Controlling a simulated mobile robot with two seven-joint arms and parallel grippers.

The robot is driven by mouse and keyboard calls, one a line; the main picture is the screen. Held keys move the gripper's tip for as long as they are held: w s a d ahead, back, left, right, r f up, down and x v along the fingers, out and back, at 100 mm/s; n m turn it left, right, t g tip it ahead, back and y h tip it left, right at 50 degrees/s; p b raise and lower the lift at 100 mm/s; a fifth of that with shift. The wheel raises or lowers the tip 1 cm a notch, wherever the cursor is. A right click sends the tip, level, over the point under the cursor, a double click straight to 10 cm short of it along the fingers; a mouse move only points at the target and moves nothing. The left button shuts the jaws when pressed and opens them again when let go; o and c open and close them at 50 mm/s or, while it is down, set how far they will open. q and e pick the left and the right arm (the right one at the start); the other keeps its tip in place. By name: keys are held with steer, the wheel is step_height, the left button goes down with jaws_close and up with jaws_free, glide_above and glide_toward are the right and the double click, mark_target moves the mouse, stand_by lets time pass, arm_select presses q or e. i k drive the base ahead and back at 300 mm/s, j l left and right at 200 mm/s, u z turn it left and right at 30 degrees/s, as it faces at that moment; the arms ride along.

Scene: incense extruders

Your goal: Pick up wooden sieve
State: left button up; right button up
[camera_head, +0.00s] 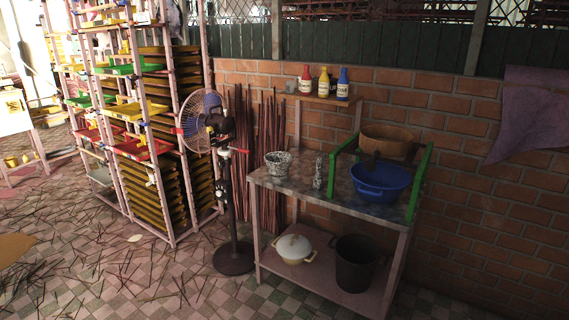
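A round brown wooden sieve (388,140) sits at the back right of the work table (300,183). It appears to rest on a green frame (421,170), above and behind a blue basin (380,184). A dark stick-like thing in front of the sieve hides a little of its lower left side. Neither of my grippers shows in the head view.
A speckled pot (278,164) and a small patterned jar (318,172) stand on the table. A white lidded pot (294,248) and a dark bucket (355,264) sit on its lower shelf. A standing fan (232,255) is left of the table. Sticks litter the floor.

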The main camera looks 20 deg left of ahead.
mark_target(385, 140)
steer(key=i+j+z, duration=0.15)
steer(key=i+z, duration=0.15)
steer(key=i, duration=0.2)
steer(key=i+j+z, duration=0.3)
steer(key=i, duration=0.2)
